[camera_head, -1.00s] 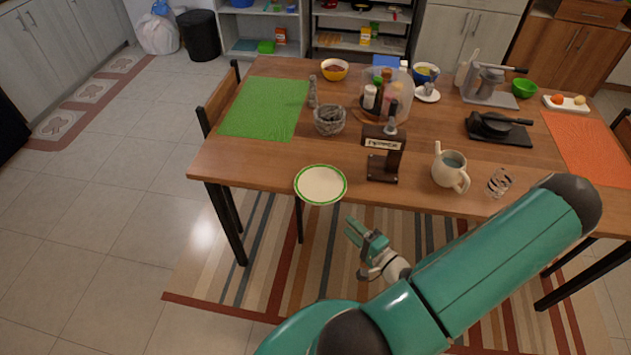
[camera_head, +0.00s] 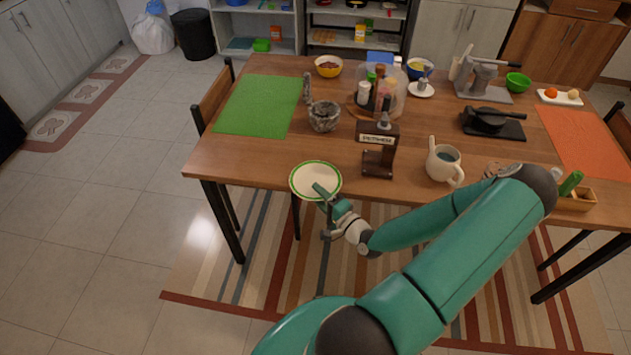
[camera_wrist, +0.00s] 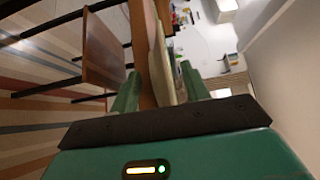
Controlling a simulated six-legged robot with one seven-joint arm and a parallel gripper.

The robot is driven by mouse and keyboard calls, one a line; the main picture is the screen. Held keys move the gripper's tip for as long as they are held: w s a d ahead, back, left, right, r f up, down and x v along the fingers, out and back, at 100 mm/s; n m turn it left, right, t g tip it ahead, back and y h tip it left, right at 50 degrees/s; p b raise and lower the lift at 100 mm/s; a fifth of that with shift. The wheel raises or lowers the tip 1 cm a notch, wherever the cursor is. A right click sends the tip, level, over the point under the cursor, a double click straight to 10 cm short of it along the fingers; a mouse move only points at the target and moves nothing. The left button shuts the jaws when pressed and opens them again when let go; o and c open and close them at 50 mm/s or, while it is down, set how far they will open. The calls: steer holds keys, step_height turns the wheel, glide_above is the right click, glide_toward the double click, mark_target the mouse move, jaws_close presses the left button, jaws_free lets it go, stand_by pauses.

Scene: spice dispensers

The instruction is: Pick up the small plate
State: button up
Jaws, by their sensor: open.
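The small plate (camera_head: 308,175), cream with a green rim, lies at the table's front edge and appears to overhang it slightly. My gripper (camera_head: 325,200) is at the plate's near rim. One finger shows above the rim and the other lower, in front of the table edge. In the wrist view the pale plate (camera_wrist: 165,65) is seen nearly edge-on between the two open fingers of my gripper (camera_wrist: 160,92). I cannot tell whether a finger touches it.
The wooden table (camera_head: 235,160) carries a pepper dispenser (camera_head: 378,150) right of the plate, a stone mortar (camera_head: 323,117) behind it and a cream jug (camera_head: 443,162) further right. A green mat (camera_head: 258,105) lies at the left. A chair (camera_head: 212,100) stands at the left side.

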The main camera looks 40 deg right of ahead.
jaws_close()
steer(key=shift+r, duration=0.15)
